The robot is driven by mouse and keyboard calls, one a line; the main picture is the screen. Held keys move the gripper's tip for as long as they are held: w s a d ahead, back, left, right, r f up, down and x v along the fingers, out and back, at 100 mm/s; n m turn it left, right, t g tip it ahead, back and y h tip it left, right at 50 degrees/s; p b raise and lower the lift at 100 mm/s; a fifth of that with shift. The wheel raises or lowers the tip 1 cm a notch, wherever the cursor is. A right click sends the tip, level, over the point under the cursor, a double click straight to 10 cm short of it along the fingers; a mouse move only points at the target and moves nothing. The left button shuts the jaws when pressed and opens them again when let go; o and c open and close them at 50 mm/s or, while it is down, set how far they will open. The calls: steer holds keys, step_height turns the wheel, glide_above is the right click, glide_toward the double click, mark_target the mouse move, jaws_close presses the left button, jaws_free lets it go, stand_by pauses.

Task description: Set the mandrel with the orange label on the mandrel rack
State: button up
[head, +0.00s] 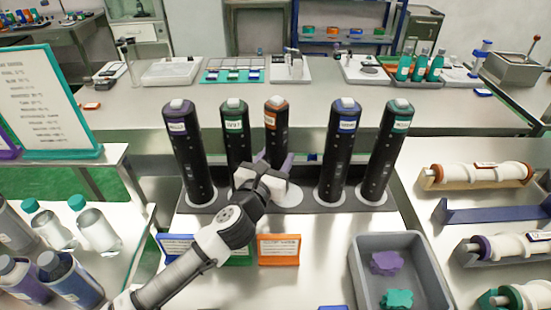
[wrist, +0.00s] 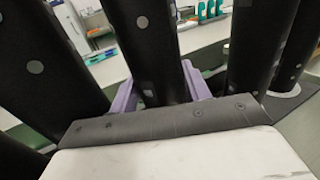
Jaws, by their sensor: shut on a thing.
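The mandrel with the orange label (head: 276,115) is a black, upright cylinder with a white tip and an orange band. It is in the middle of a row of black mandrels over the grey mandrel rack (head: 305,203). My gripper (head: 273,163) is shut on its lower part from the front. In the wrist view the purple fingers (wrist: 158,88) lie on both sides of the black shaft (wrist: 152,45). The gripper hides the mandrel's foot, so I cannot tell if it touches the rack. A white disc (head: 287,194) shows below it.
A purple-banded mandrel (head: 187,150) and a green-banded one (head: 235,130) stand left; a blue-banded one (head: 339,150) and a teal-banded one (head: 385,150) stand right. An orange sign (head: 278,249) and a grey bin (head: 357,270) are in front. White rollers on holders (head: 480,174) lie right.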

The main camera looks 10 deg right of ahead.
steer(key=shift+f, duration=0.15)
steer(key=o, duration=1)
steer(key=shift+c, duration=0.2)
steer(key=shift+r+p, duration=0.45)
steer(key=shift+p, duration=0.05)
steer(key=b+v, duration=0.2)
steer(key=v, duration=0.1)
steer(key=f+b+v, duration=0.1)
steer(key=v, duration=0.1)
steer(key=shift+a, duration=0.1)
steer(key=shift+s+a+r+p, duration=0.7)
steer(key=shift+s+p, duration=0.1)
steer(key=shift+p, duration=0.45)
steer(key=p, duration=0.5)
glide_toward(272, 165)
steer(key=shift+r, duration=0.2)
